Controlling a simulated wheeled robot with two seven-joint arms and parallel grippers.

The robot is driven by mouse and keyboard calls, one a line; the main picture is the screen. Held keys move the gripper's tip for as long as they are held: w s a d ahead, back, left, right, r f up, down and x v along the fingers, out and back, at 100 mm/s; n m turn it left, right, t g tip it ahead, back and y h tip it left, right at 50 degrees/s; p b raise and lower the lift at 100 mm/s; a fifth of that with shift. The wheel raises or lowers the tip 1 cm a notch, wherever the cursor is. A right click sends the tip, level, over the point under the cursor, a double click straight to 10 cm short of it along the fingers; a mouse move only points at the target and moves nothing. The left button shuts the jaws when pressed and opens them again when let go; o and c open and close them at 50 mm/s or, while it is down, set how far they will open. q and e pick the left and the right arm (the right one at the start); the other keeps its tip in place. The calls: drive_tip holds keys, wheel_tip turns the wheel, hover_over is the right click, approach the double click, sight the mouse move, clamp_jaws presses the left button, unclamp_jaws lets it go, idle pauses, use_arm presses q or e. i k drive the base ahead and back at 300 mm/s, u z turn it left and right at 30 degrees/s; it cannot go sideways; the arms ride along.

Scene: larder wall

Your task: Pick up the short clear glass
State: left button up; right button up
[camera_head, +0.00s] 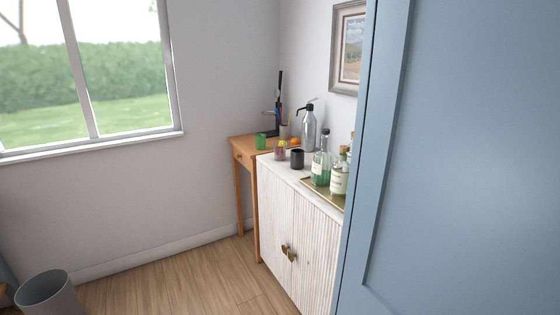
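A short glass (280,153) stands near the far end of the white cabinet top. It looks see-through with a pinkish tint, and a small yellow thing shows at its rim. It is small in the picture, so I cannot tell whether the tint is its contents. No other short clear glass is plain to see. A dark cup (297,159) stands just to its right. Neither of my grippers is in view.
A blue panel (470,160) fills the right side and hides part of the white cabinet (285,215). Bottles (339,178) stand on a gold tray. A silver siphon (308,130) and green cup (261,142) stand farther back. A grey bin (48,293) is bottom left; mid-floor is clear.

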sight(279, 148)
drive_tip(key=u, duration=1.25)
drive_tip(key=i, duration=1.3)
drive_tip(key=u, duration=0.3)
drive_tip(key=i, duration=1.05)
drive_tip(key=z, duration=1.05)
drive_tip(key=i, duration=0.7)
drive_tip(key=z, duration=0.65)
